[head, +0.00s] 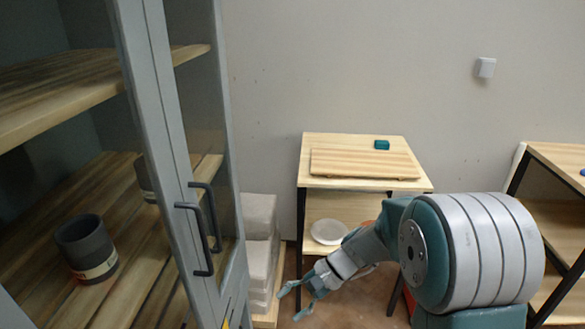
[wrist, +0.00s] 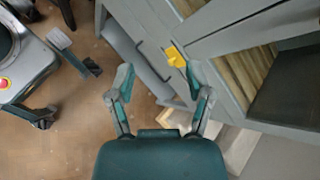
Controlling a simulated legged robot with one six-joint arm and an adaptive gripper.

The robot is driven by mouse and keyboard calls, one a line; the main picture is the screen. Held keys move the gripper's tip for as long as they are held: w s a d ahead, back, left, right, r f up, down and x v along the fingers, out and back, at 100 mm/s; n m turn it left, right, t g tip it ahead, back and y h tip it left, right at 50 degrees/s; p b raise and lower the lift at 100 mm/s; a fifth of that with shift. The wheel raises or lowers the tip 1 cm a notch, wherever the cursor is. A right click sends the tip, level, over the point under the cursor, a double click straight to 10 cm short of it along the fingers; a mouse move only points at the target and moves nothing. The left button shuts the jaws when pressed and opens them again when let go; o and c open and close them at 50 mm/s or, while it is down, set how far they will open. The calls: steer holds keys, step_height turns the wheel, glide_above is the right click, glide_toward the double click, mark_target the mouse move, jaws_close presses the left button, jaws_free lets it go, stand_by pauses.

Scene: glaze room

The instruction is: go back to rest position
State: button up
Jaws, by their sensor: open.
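My gripper (head: 296,301) is at the lower middle of the head view, in front of the small wooden table and to the right of the grey cabinet. Its two fingers are spread apart with nothing between them. In the wrist view my gripper (wrist: 158,82) also shows open and empty, with the grey cabinet (wrist: 228,40) and the brown floor beyond its fingertips. A small yellow thing (wrist: 175,57) on the cabinet shows near the right fingertip; I cannot tell whether they touch.
The cabinet (head: 165,120) with dark handles fills the left and holds a dark cup (head: 86,248). A wooden table (head: 312,150) bears a board (head: 363,163) and a teal block (head: 382,145); a white bowl (head: 328,232) is on its lower shelf. Pale stacked blocks (head: 259,245) stand beside the cabinet.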

steer(key=s+d+r+n+t+h, duration=0.6)
steer(key=s+d+r+t+h, duration=0.3)
steer(key=s+d+r, duration=0.6)
steer(key=shift+s+d+n+h, duration=0.2)
steer(key=shift+d+n+h, duration=0.1)
steer(key=shift+n+h, duration=0.15)
stand_by(1.0)
steer(key=shift+c, duration=0.7)
